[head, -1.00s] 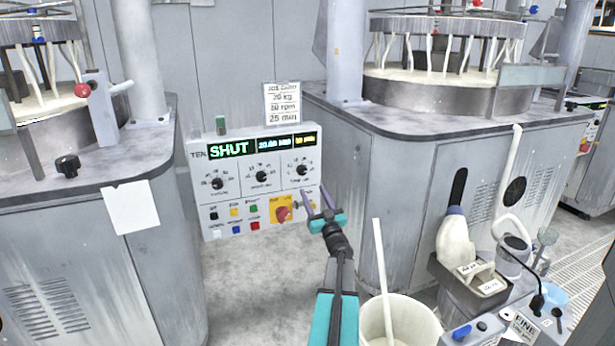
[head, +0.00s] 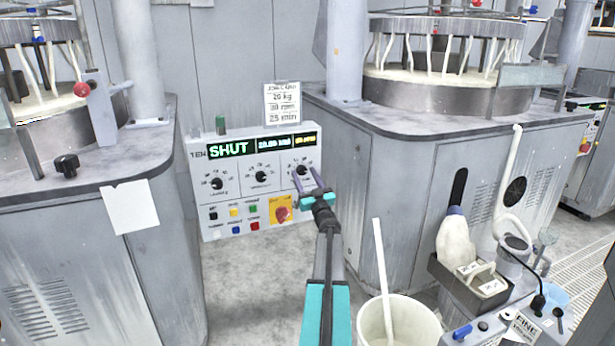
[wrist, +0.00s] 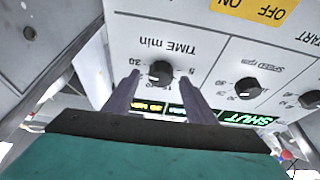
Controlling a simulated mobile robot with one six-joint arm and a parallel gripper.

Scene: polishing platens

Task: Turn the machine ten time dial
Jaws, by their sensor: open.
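The control panel (head: 213,160), marked TEN, stands between two machines; its lit display (head: 230,147) reads SHUT. It has a row of three black dials. The time dial (head: 302,170) is the rightmost in the head view. In the wrist view, seen upside down, the time dial (wrist: 161,73) is labelled TIME min, with 5 and 30 on its scale. My gripper (head: 307,178) is open in front of it. In the wrist view the two fingertips of my gripper (wrist: 161,77) appear either side of the dial. I cannot tell whether they touch it or the panel.
The speed dial (wrist: 247,88) is beside the time dial. A red knob on yellow (head: 282,214) and coloured buttons (head: 234,212) lie below. A card (head: 283,104) above reads 20 kg, 30 rpm, 25 min. A bucket (head: 412,312) stands right of my arm.

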